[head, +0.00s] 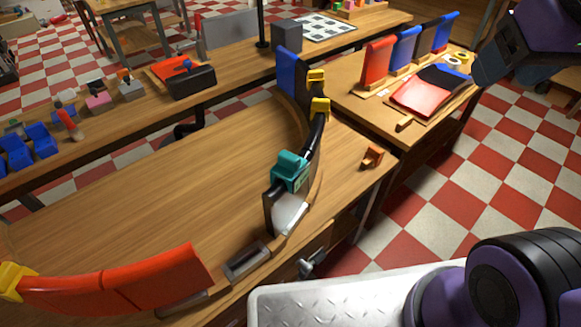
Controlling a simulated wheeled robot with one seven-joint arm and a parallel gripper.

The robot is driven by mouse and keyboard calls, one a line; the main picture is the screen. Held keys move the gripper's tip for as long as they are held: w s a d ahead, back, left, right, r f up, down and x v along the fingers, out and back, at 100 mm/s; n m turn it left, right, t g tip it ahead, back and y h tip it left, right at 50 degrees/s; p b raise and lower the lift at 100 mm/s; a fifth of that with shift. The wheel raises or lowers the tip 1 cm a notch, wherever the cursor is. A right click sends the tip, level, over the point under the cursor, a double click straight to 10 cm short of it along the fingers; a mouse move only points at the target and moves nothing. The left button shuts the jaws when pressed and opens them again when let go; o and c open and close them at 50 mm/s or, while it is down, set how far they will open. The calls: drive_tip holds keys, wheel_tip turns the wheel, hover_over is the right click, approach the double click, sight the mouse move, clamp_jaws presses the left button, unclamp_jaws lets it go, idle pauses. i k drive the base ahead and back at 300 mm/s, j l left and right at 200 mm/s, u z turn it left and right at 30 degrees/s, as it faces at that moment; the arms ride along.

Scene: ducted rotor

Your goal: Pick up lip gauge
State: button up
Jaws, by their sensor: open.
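A teal saddle-shaped block (290,166) with a pale label straddles the top edge of the curved duct wall, near the middle of the view; it looks most like the lip gauge, though I cannot be sure. The duct wall bends around the table, with a red segment (120,283) at front left and a blue segment (288,72) at the back. My gripper (484,72) shows at the top right as a dark end on my purple arm. It is empty, high and well apart from the teal block. Its fingers are hard to make out.
A small orange-brown notched block (372,157) lies on the right of the wooden table (130,195). Yellow clips (319,106) sit on the duct edge. A side table (345,78) holds red and blue panels. The table inside the curve is largely clear.

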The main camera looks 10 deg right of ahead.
sight(289, 167)
drive_tip(key=k+l+u, duration=0.1)
drive_tip(key=l+u, duration=0.2)
drive_tip(key=k+l+u, duration=0.1)
drive_tip(key=l+u, duration=0.15)
drive_tip(key=l, duration=0.15)
drive_tip(key=k+l+u, duration=0.15)
drive_tip(key=l+u, duration=0.15)
drive_tip(key=k+l+u, duration=0.3)
drive_tip(key=i+l, duration=0.05)
drive_tip(key=i, duration=0.05)
